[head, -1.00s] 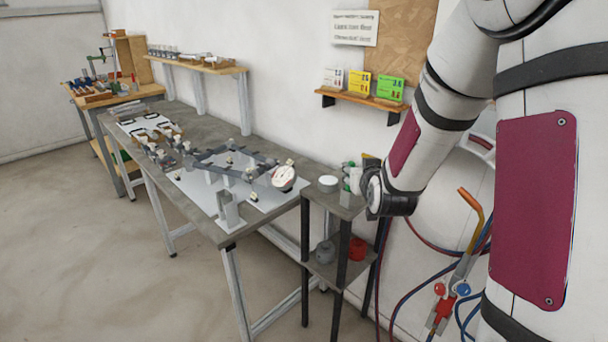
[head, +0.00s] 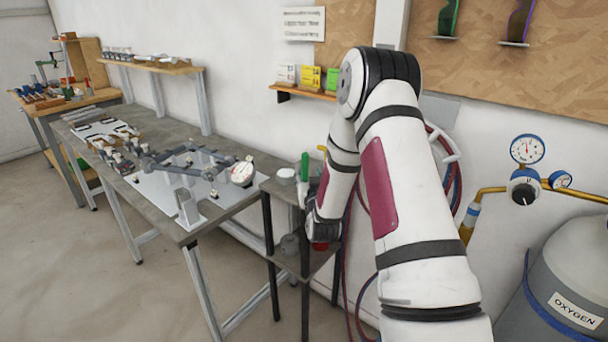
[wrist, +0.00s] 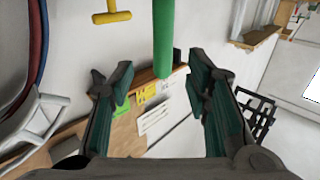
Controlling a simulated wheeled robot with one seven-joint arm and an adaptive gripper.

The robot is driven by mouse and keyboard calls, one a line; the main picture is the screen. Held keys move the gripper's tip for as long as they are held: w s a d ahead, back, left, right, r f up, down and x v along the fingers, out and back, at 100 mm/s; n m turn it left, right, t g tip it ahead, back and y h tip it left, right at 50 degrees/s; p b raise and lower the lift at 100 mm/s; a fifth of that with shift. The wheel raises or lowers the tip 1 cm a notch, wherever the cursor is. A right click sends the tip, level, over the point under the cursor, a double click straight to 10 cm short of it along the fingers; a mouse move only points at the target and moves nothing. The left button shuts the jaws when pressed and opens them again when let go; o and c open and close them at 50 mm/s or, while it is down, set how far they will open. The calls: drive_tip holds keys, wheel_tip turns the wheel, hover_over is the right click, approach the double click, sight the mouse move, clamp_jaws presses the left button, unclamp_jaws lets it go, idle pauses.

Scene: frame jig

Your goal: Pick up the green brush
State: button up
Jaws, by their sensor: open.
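The green brush (head: 304,168) shows in the head view as an upright green handle at the small dark side stand, left of my wrist. In the wrist view a green handle (wrist: 163,40) comes down from the top edge, lined up with the gap between my fingers. My gripper (wrist: 160,78) is open, with the fingers to either side and nothing seen clasped between them. In the head view my forearm and wrist hide the fingers. The brush's other end is out of the wrist view, and contact cannot be told.
The side stand (head: 276,187) also holds a white round container (head: 286,174). A yellow T-shaped thing (wrist: 112,16) is near the green handle. The grey workbench (head: 165,222) with its jig is at left. Hoses and a gas cylinder (head: 570,285) are at right.

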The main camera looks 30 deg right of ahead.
sight(306, 166)
drive_tip(key=shift+f+x, duration=0.2)
drive_tip(key=shift+x, duration=1.7)
drive_tip(key=shift+f+x, duration=0.15)
drive_tip(key=shift+x, duration=1.75)
drive_tip(key=shift+a, duration=0.15)
clamp_jaws()
